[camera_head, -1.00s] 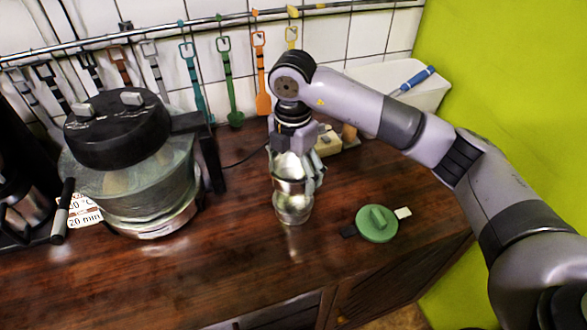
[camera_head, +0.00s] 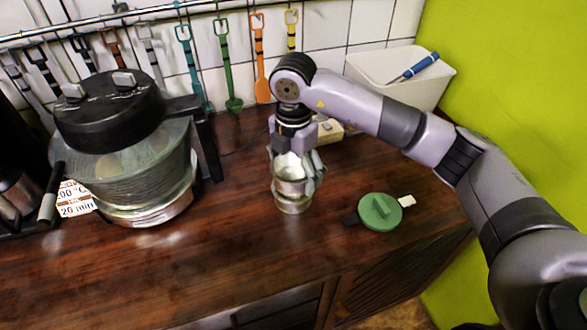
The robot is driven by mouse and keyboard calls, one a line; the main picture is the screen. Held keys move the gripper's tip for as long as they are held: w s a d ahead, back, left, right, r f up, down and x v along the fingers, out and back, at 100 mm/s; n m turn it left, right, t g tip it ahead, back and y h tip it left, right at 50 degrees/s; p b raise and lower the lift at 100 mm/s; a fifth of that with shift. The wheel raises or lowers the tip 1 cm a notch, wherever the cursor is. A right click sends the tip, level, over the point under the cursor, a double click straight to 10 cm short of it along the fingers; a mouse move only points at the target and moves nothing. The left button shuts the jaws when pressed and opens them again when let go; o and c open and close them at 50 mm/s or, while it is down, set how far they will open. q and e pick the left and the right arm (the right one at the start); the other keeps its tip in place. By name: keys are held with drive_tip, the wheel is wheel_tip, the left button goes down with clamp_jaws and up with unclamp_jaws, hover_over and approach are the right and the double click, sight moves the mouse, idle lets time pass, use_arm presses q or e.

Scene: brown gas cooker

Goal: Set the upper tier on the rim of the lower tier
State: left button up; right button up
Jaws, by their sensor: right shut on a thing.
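My right gripper (camera_head: 295,172) points down and is shut on the upper tier (camera_head: 290,167), a shiny metal cup. The fingers hide part of its sides. The lower tier (camera_head: 293,203), also shiny metal, stands upright on the brown wooden counter directly below. The upper tier overlaps the lower tier's top in the head view. I cannot tell whether it touches the rim all round. My left gripper is not in view.
A green lid (camera_head: 380,211) lies on the counter to the right. A large glass cooker with a black lid (camera_head: 110,120) stands at left. A white bin (camera_head: 400,75) and a small block (camera_head: 329,131) are behind. The front counter is clear.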

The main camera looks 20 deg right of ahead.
drive_tip(key=shift+f+b, duration=0.65)
drive_tip(key=shift+f, duration=0.2)
drive_tip(key=o, duration=1.1)
drive_tip(key=shift+r, duration=0.1)
wheel_tip(320, 180, up, 12)
